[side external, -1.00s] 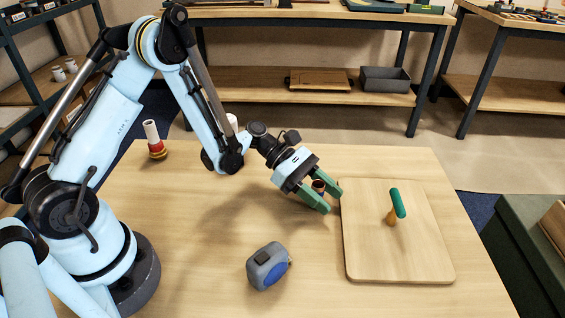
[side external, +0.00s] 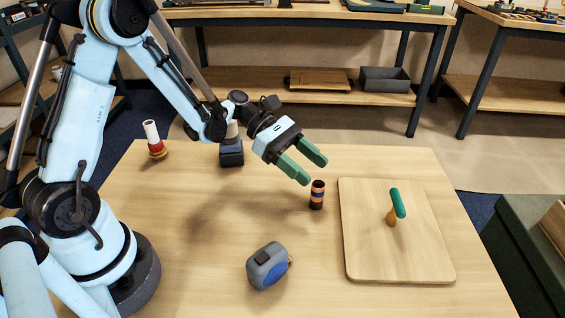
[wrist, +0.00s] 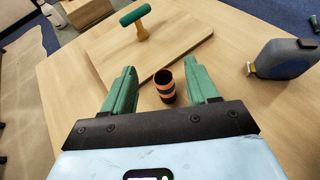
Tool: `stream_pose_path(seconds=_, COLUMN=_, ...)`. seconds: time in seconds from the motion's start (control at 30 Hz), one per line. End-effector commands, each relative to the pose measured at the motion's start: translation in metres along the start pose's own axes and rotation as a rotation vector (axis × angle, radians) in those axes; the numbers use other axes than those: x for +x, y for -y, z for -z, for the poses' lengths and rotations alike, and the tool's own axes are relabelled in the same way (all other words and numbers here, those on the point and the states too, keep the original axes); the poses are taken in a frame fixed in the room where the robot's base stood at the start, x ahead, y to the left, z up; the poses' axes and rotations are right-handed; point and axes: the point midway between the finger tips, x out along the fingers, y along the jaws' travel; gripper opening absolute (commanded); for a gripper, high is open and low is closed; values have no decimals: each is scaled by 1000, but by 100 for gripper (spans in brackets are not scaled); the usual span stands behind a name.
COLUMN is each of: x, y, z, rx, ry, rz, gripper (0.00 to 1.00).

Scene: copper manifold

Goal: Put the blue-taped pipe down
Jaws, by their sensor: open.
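The blue-taped pipe (side external: 317,195) is a short dark copper tube with a blue band and an orange-brown band. It stands upright on the wooden table, just left of the board. It also shows in the wrist view (wrist: 165,86), beyond and between my fingers, with its open top visible. My gripper (side external: 309,171) has green fingers, is open and empty, and hangs above and to the upper left of the pipe, apart from it. In the wrist view my gripper (wrist: 162,90) has its fingers spread wide.
A wooden board (side external: 370,255) with a green-handled peg (side external: 397,204) lies right of the pipe. A grey-blue tape measure (side external: 268,266) sits in front. A red-and-white item (side external: 154,140) and a dark-based container (side external: 231,152) stand at the back left. The front right table is clear.

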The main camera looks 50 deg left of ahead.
Motion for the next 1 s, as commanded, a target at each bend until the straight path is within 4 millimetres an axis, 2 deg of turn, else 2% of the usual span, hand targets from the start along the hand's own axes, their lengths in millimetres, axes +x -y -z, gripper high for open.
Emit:
stream_pose_path(seconds=0.2, x=-9, y=0, z=-23, rx=0, ry=0, rz=0, gripper=59)
stream_pose_path(seconds=0.4, x=-13, y=1, z=-32, rx=10, ry=-7, rz=-2, gripper=59)
stream_pose_path(seconds=0.53, x=-14, y=4, z=-36, rx=98, ry=-73, rz=-20, gripper=59)
stream_pose_path(seconds=0.77, x=-25, y=22, z=-40, rx=494, ry=-364, rz=-42, gripper=59)
stream_pose_path(seconds=1.0, x=-54, y=48, z=-35, rx=994, ry=-706, rz=51, gripper=59)
